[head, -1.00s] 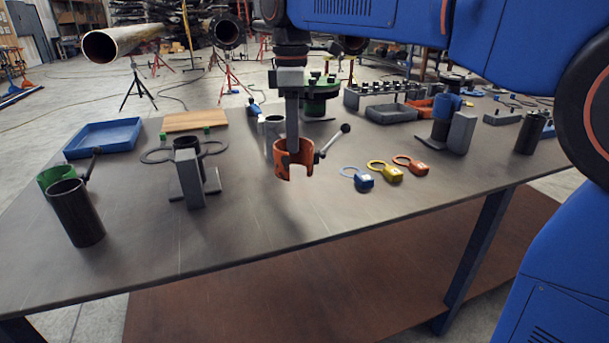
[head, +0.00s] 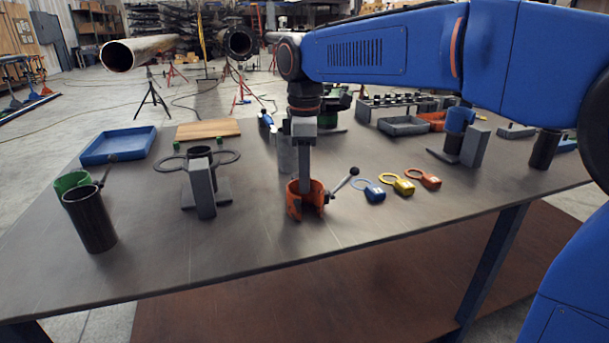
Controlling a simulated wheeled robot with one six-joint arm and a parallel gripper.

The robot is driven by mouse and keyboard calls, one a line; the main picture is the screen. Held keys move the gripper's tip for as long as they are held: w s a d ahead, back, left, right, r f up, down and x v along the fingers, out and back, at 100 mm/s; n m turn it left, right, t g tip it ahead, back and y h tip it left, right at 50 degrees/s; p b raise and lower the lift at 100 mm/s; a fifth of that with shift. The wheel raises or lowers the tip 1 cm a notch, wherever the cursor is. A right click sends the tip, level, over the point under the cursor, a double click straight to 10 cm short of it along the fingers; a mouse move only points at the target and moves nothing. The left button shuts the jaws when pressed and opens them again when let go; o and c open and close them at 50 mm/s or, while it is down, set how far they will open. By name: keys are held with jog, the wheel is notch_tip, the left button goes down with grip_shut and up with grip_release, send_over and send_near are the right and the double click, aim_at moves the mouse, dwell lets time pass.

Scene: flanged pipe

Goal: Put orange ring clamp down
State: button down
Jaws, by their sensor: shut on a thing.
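The orange ring clamp (head: 294,203) is an open-sided ring with a lever ending in a dark ball that sticks out to the right. It is low over the front middle of the table (head: 260,262), upright. I cannot tell for certain whether its bottom touches the table top. My gripper (head: 305,185) points straight down and is shut on the clamp. The fingers reach into the ring and hide part of its inside and back wall.
A grey stand with a looped bracket (head: 203,190) is to the left, a dark cylinder (head: 91,219) farther left. Blue (head: 374,192), yellow (head: 402,186) and orange (head: 430,180) tags lie to the right. A grey cylinder (head: 287,155) stands behind. The table in front is clear.

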jog(key=shift+f, duration=0.1)
jog(key=c, duration=1.4)
grip_release()
notch_tip(320, 180, up, 12)
jog(key=s+d+f+m, duration=0.3)
jog(key=d, duration=0.3)
jog(key=s+d+f+m+t, duration=0.1)
jog(key=s+d+f+m, duration=0.2)
jog(key=s+d, duration=0.1)
jog(key=s+d+f+m+t, duration=0.1)
jog(key=s+d+f+m, duration=0.2)
jog(key=d, duration=0.4)
jog(key=shift+s+d+f+y, duration=0.3)
jog(key=shift+s+f, duration=0.1)
jog(key=shift+s, duration=0.15)
jog(key=s+d+f+m+t, duration=0.1)
jog(key=s+d+f+m, duration=0.3)
jog(key=s+f, duration=0.2)
jog(key=s+d+f+m+t, duration=0.1)
jog(key=s+d+f+m, duration=0.3)
jog(key=s+f, duration=0.3)
notch_tip(320, 180, down, 4)
jog(key=shift+d+r+t, duration=0.2)
jog(key=shift+d+t, duration=0.2)
jog(key=shift+d, duration=0.1)
